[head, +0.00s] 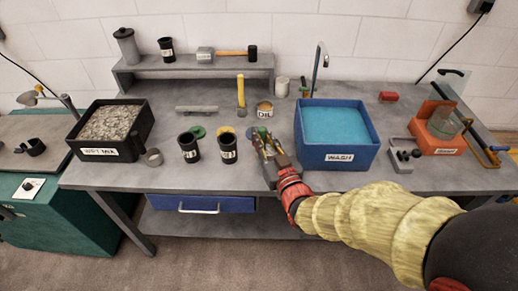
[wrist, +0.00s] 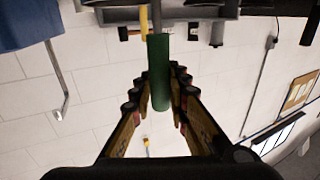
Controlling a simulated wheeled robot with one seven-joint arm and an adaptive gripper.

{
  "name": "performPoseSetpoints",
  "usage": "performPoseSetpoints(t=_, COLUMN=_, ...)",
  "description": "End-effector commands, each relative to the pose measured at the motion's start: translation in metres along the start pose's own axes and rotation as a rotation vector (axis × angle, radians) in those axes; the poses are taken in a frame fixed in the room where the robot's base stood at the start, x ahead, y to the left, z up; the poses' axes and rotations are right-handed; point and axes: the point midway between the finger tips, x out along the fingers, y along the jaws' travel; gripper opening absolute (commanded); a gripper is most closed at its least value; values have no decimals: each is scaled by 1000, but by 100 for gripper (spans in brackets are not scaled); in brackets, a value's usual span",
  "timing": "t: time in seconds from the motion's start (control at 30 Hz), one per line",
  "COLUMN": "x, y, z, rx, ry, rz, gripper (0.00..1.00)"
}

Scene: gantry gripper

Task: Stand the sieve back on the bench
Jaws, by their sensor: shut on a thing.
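My gripper (head: 266,148) is over the front middle of the bench (head: 400,115), just left of the blue wash tub. In the wrist view my gripper (wrist: 159,92) is closed around a green handle (wrist: 160,60), one finger on each side. A thin grey rod runs from the handle's end toward the top of that view. I take this to be the sieve's handle; I cannot make out its mesh or rim. In the head view only a little green shows between the fingers. I cannot tell whether the held thing touches the bench.
The blue wash tub (head: 339,159) stands close right of my gripper. Two black cups (head: 228,147) and the black wet-mix tray (head: 88,151) stand left. The oil tin (head: 265,111) and a yellow upright piece (head: 240,90) are behind. An orange box (head: 430,139) is farther right.

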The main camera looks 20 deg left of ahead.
Motion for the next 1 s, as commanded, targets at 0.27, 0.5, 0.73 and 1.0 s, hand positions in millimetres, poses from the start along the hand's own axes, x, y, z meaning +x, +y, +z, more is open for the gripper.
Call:
performPoseSetpoints(t=0.27, x=21, y=1, z=23, rx=-1, ry=4, rz=0, gripper=0)
performPoseSetpoints(t=0.5, x=26, y=1, z=48, rx=0, ry=0, rz=1, gripper=0)
performPoseSetpoints(t=0.73, x=26, y=1, z=59, rx=-1, ry=5, rz=1, gripper=0)
performPoseSetpoints(t=1.0, x=26, y=1, z=62, rx=-1, ry=4, rz=1, gripper=0)
